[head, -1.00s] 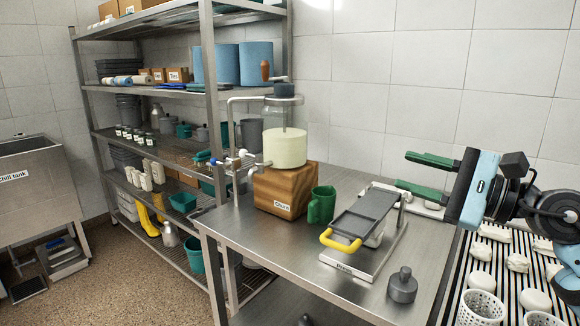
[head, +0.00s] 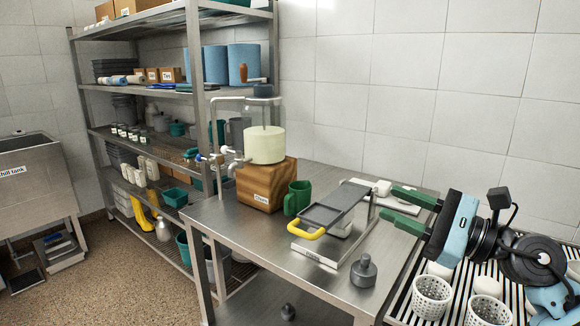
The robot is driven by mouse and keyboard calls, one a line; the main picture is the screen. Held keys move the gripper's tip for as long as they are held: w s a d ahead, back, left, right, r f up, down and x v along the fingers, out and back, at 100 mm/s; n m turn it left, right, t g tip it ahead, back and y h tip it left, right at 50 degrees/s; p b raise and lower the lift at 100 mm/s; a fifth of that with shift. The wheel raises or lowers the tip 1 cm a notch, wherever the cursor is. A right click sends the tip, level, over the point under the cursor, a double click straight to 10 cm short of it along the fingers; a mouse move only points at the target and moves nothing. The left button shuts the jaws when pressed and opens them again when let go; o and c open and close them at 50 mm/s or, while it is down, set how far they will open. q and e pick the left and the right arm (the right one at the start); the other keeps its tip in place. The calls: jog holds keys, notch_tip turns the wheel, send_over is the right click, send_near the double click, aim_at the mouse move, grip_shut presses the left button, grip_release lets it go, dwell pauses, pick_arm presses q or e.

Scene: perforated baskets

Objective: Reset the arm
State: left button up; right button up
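My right gripper (head: 388,201) comes in from the right, with two green fingers spread apart and nothing visible between them. Its fingertips point left and overlap the right end of the press on the steel bench in the picture; I cannot tell if they touch anything. The bluish gripper body and black wrist are to the right, in front of the tiled wall and the slatted rack (head: 402,309). My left gripper is not in view.
The steel bench (head: 240,232) holds a wooden block (head: 262,190) with a cream cylinder (head: 265,145), a green mug (head: 297,198), a yellow-handled press (head: 322,216) and a grey weight (head: 364,272). White perforated baskets (head: 432,298) stand on the rack. Shelving (head: 200,130) stands left.

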jog(key=s+d+f+n+t+h+p, duration=0.15)
jog(key=s+f+n+h, duration=0.35)
jog(key=f+n, duration=0.55)
jog(key=s+f+n+t+h+p, duration=0.1)
jog(key=s+f+n+h+p, duration=0.2)
jog(key=s+f+n, duration=0.6)
jog(key=s+d+f+n+t+h+p, duration=0.15)
jog(key=s+f+n+h, duration=0.25)
jog(key=f+n, duration=0.9)
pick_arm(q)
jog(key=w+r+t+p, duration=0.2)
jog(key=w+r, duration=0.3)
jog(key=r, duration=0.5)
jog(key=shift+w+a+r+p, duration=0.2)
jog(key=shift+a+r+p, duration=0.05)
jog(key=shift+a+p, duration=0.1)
pick_arm(e)
jog(key=s+f+m+g+h, duration=0.1)
jog(key=s+f+m+g, duration=0.2)
jog(key=s, duration=0.8)
jog(key=s+a+f+m+g+h, duration=0.1)
jog(key=s+f+m+g, duration=0.2)
jog(key=s+f+m, duration=0.4)
jog(key=s+m, duration=0.1)
jog(key=s, duration=0.4)
jog(key=shift+f+g, duration=0.3)
jog(key=shift+s, duration=0.1)
